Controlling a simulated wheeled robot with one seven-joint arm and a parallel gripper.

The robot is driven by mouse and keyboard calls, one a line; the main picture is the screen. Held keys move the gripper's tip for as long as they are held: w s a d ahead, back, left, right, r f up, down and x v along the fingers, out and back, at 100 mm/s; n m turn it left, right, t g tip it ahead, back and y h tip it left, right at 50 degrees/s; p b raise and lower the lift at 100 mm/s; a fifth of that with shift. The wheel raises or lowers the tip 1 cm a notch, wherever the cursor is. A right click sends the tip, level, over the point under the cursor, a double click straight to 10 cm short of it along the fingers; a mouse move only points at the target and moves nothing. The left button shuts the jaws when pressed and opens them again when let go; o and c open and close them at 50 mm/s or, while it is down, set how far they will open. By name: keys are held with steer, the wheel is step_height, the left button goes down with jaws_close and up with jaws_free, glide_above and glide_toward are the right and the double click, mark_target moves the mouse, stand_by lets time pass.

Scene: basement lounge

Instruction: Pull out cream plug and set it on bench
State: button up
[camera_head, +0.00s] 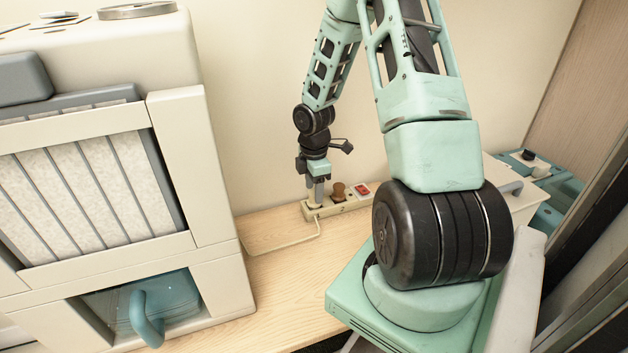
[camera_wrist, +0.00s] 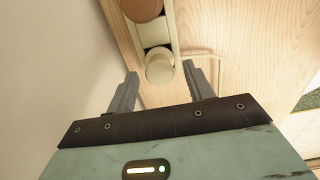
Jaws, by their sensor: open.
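The cream plug (camera_head: 315,204) sits in the left end of a cream power strip (camera_head: 345,205) on the wooden bench (camera_head: 285,262). A pale cable runs from that end across the bench. My gripper (camera_head: 316,192) points down right over the cream plug. In the wrist view my open fingers (camera_wrist: 160,70) stand on either side of the cream plug (camera_wrist: 160,72), with a gap on the left and a smaller one on the right. How far the fingertips reach down the plug is hard to tell.
The wall is close behind. A large cream cabinet (camera_head: 180,170) stands at left. The bench in front of the strip is clear except for the cable.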

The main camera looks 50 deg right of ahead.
steer(key=shift+f+b, duration=0.4)
steer(key=shift+f, duration=0.75)
steer(key=c, duration=1)
steer(key=shift+r+p, duration=1.1)
steer(key=shift+p, duration=0.25)
steer(key=shift+r+p, duration=2.45)
steer(key=shift+p, duration=0.4)
